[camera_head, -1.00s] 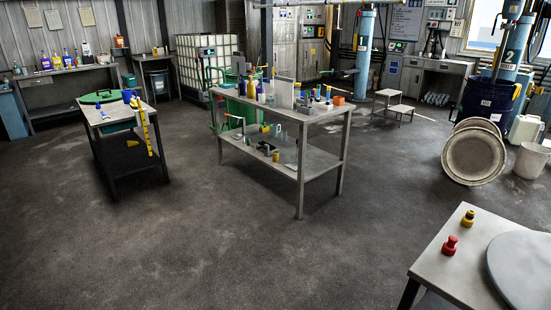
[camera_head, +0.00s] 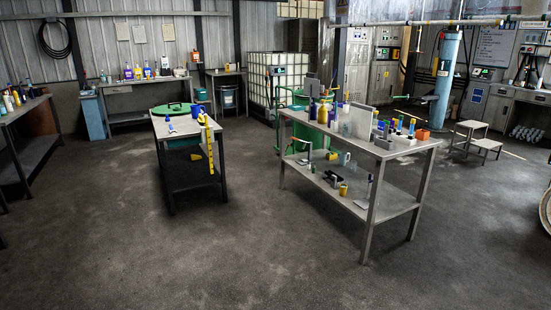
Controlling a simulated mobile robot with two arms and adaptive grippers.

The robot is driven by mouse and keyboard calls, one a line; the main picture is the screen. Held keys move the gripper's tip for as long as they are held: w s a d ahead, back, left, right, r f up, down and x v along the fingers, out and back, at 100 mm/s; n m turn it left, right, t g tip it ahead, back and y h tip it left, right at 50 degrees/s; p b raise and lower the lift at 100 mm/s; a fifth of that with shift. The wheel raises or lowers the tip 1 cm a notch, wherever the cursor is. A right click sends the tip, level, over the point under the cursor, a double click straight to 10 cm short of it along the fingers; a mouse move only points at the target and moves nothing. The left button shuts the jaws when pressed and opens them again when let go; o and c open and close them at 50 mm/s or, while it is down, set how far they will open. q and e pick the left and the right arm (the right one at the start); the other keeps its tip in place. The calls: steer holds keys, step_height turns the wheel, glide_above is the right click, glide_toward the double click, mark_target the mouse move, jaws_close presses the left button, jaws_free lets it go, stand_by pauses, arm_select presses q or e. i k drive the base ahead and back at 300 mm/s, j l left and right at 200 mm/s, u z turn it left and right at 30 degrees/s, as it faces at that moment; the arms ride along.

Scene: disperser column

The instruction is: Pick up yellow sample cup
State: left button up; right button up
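A small yellow cup-like item (camera_head: 343,189) stands on the lower shelf of the middle metal table (camera_head: 365,203). Another small yellow item (camera_head: 332,156) lies farther back on that shelf. Both are too small to tell for certain which is the sample cup. An amber-yellow bottle (camera_head: 322,114) stands on the table's top. Neither of my grippers is in view.
A step stool (camera_head: 485,145) stands at the right. The floor (camera_head: 270,260) in front is clear.

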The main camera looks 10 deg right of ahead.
mark_target(342, 192)
steer(key=i+z, duration=0.1)
steer(key=i, duration=1.95)
